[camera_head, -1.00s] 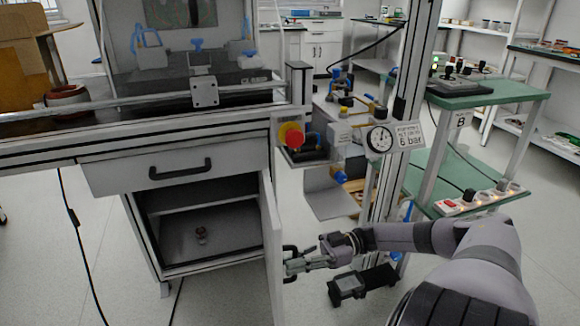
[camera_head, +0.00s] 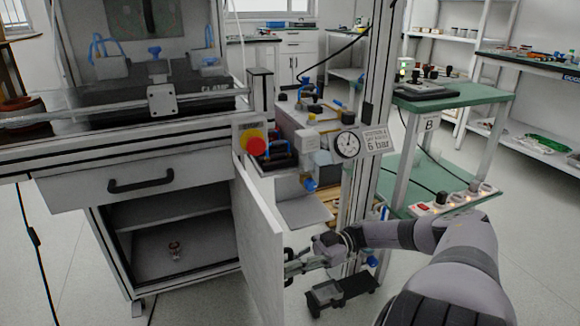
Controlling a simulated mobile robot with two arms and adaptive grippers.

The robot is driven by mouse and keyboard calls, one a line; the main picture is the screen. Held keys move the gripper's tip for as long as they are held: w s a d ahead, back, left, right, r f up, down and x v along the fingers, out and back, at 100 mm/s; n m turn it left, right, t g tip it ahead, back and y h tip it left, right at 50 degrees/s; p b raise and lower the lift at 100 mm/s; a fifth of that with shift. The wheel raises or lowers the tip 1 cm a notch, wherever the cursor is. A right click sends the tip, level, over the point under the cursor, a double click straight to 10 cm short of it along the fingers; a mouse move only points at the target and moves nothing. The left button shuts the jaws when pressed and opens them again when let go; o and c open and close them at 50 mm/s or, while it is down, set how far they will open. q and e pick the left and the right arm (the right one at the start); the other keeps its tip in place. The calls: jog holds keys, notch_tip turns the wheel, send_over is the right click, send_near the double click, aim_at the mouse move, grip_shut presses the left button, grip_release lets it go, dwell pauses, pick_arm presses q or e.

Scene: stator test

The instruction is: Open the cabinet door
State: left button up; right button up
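The cabinet door (camera_head: 262,250) stands wide open, swung out on the right side of the cabinet (camera_head: 117,245), with its inner face showing. Its dark handle (camera_head: 289,254) is on the outer face, partly hidden by the door edge and the fingers. My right gripper (camera_head: 296,265) is at the handle just right of the door, and its fingers look shut on it. My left gripper is not in view.
A closed drawer (camera_head: 85,188) sits above the compartment. A red emergency button (camera_head: 256,146) and a pressure gauge (camera_head: 347,145) are above the door. A post stands behind my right arm. A green-topped shelf unit (camera_head: 470,103) is to the right. The floor before the cabinet is clear.

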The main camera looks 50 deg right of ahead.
jog(key=o, duration=0.4)
jog(key=shift+o, duration=0.2)
jog(key=v, duration=0.7)
jog(key=shift+s+d, duration=0.2)
dwell(0.4)
